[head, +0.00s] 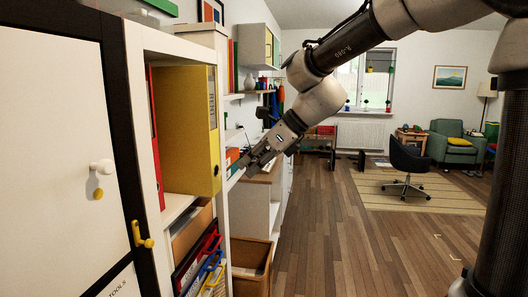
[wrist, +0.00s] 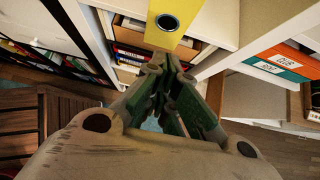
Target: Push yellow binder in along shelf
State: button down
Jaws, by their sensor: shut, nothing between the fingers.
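The yellow binder (head: 190,130) stands upright on a shelf of the white shelf unit (head: 222,150) in the head view. Its spine sticks out towards the room past the red binder (head: 155,135) to its left. In the wrist view the lower part of the yellow binder (wrist: 172,24), with its dark round finger hole, shows at the top middle. My gripper (head: 242,172) is shut and empty, to the right of the binder in the head view. In the wrist view my gripper (wrist: 165,65) points at the binder's lower spine. I cannot tell whether they touch.
A lower compartment holds colourful files (head: 203,265). A white cabinet door (head: 65,150) with knobs stands at the left. Orange and teal binders (wrist: 280,62) stand at the right in the wrist view. The wooden floor (head: 335,230) is largely clear.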

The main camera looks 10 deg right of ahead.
aim_at(198, 165)
jog(key=shift+w+a+f, duration=0.15)
jog(key=shift+w+a, duration=0.15)
jog(key=shift+a, duration=0.5)
jog(key=shift+w+a+f, duration=0.2)
jog(key=shift+w+a, duration=0.05)
jog(key=shift+a, duration=0.5)
jog(key=shift+w+a+f, duration=0.15)
jog(key=shift+w+a, duration=0.15)
jog(key=shift+a, duration=0.5)
jog(key=w+a, duration=0.1)
jog(key=a, duration=0.1)
jog(key=w+a, duration=0.1)
jog(key=a, duration=0.2)
jog(key=w+a, duration=0.1)
jog(key=a, duration=0.2)
jog(key=shift+a, duration=0.2)
